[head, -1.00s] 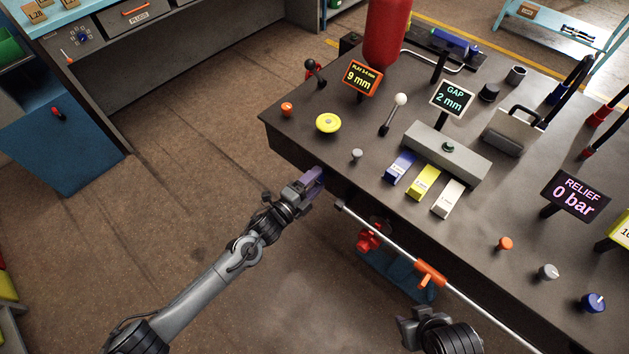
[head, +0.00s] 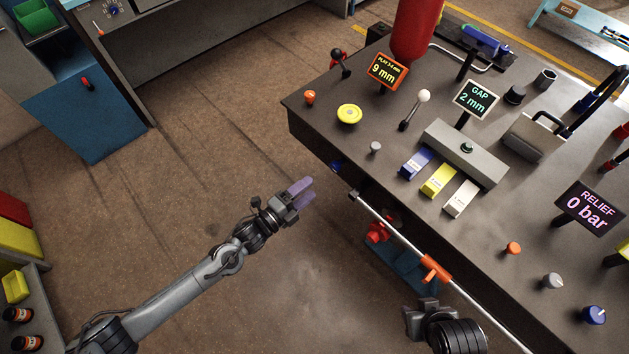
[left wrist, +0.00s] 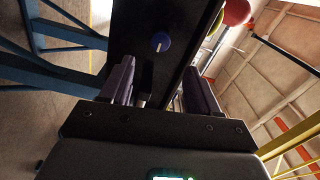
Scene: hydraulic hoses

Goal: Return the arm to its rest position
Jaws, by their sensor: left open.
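My left gripper (head: 303,192) is open and empty, with its purple fingers apart, over bare floor just left of the dark bench (head: 315,137). In the left wrist view its two fingers (left wrist: 152,85) stand apart with nothing between them, and the bench side with a blue knob (left wrist: 160,42) shows beyond. My right gripper (head: 420,308) is at the lower right in the head view, in front of the bench's near edge. Its fingertips are too unclear to tell open from shut.
A metal rail with an orange clamp (head: 435,269) runs along the bench's front edge, close to my right gripper. The bench top carries a yellow button (head: 349,114), a white-knobbed lever (head: 423,97) and coloured blocks (head: 438,180). Open floor (head: 200,150) lies left of the bench.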

